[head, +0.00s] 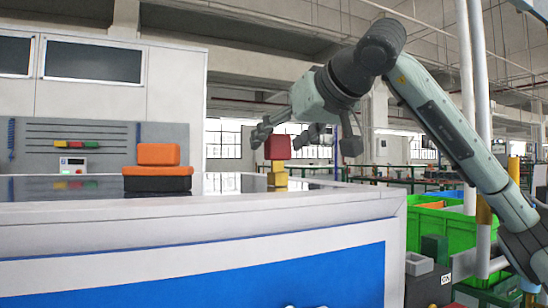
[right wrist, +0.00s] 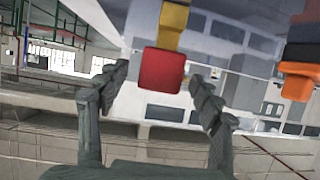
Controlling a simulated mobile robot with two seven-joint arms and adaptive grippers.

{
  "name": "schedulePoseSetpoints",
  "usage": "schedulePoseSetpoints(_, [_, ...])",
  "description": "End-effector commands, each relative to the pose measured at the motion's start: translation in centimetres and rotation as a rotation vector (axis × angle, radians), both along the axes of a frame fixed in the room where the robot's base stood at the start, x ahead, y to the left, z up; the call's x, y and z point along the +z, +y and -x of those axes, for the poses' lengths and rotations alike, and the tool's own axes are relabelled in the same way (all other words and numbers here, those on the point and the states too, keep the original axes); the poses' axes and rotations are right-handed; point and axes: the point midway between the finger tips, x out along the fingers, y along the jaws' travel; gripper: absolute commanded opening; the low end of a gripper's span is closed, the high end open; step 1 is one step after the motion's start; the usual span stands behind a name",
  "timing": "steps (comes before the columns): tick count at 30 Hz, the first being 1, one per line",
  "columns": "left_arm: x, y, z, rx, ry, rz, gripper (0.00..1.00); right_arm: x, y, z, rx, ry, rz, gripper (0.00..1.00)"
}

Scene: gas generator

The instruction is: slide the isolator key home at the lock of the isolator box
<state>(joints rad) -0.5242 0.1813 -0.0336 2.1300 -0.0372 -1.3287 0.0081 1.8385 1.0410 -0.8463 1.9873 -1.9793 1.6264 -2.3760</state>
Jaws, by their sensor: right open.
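A red block (head: 278,147) sits on top of a yellow stepped piece (head: 278,180) at the right end of the bench top; I cannot tell for certain which part is the isolator key and which the isolator box. My right gripper (head: 284,134) is open at the red block, reaching in from the right. In the right wrist view the red block (right wrist: 161,70) lies between the two spread fingers (right wrist: 160,77), with a gap on each side, and the yellow piece (right wrist: 172,22) extends beyond it. No lock opening can be made out. My left gripper is out of view.
An orange and black case (head: 158,170) stands on the bench (head: 200,210) to the left, clear of the gripper. Green crates (head: 445,225) stand low at the right.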

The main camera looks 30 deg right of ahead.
Motion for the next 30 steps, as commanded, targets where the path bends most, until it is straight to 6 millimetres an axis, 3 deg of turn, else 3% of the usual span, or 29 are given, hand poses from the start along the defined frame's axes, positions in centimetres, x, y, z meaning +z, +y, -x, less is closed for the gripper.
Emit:
schedulePoseSetpoints(9, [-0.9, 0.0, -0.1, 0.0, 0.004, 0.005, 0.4, -1.4, 0.0, -4.2, 0.001, 0.002, 0.001, 0.66])
schedulePoseSetpoints(19, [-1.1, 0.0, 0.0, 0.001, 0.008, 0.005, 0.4, -1.7, 0.0, -4.8, 0.001, 0.001, 0.0, 0.64])
schedulePoseSetpoints(30, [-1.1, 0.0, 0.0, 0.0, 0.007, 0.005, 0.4, -1.7, 0.0, -4.7, 0.001, 0.0, 0.0, 0.18])
